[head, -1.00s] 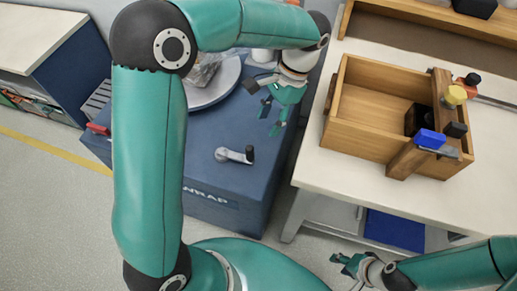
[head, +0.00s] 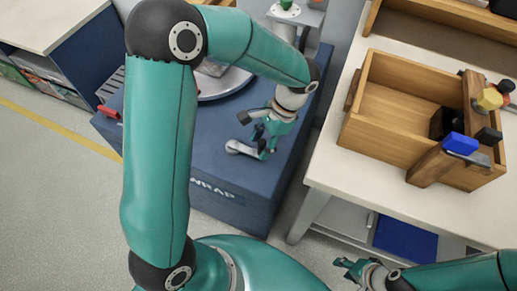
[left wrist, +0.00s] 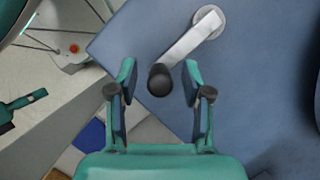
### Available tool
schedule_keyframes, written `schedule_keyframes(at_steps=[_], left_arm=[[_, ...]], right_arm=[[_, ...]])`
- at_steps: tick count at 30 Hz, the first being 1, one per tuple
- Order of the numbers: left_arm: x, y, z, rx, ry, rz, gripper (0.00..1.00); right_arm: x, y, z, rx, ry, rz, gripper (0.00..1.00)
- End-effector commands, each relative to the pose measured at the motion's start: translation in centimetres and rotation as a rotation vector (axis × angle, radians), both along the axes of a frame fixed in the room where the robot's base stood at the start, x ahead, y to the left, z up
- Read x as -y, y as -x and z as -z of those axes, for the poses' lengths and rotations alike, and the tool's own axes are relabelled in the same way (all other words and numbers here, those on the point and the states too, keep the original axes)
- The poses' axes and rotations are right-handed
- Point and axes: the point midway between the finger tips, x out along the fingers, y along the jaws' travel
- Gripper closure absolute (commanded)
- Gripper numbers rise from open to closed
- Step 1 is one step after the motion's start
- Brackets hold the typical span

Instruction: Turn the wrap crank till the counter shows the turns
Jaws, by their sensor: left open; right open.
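The wrap crank (head: 242,149) is a grey metal arm on top of the blue wrap machine (head: 226,170). In the left wrist view the crank (left wrist: 195,38) runs from a round hub at upper right to a dark upright knob (left wrist: 161,79). My left gripper (head: 265,142) is open over the crank, and in the left wrist view its fingers (left wrist: 160,84) stand on either side of the knob, with gaps on both sides. My right gripper (head: 353,270) is open and empty at the bottom of the head view, away from the machine. I see no counter display.
A wooden box (head: 390,105) with blue and yellow handled clamps stands on the white table (head: 325,172) to the right. A round grey turntable (head: 228,84) lies behind the crank, partly hidden by my left arm. A red part (head: 108,111) sits at the machine's left edge.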

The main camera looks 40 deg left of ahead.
Motion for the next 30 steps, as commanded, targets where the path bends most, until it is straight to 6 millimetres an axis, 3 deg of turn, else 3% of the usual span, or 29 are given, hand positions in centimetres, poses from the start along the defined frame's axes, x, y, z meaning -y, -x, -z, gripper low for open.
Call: schedule_keyframes(at_steps=[6,16,25,30], left_arm=[[-0.5,0.7,1.9,0.000,0.000,0.000,0.50],[-0.4,0.7,2.2,0.001,0.000,0.001,0.50],[-0.4,0.7,2.2,0.001,0.000,0.001,0.99],[-0.4,0.7,2.2,0.001,0.000,0.001,1.00]], right_arm=[[0.0,0.0,0.4,0.000,0.000,0.000,0.58],[0.0,0.0,0.4,0.000,0.000,0.000,0.58],[0.0,0.0,0.4,0.000,0.000,0.000,0.58],[0.0,0.0,0.4,0.000,0.000,0.000,0.58]])
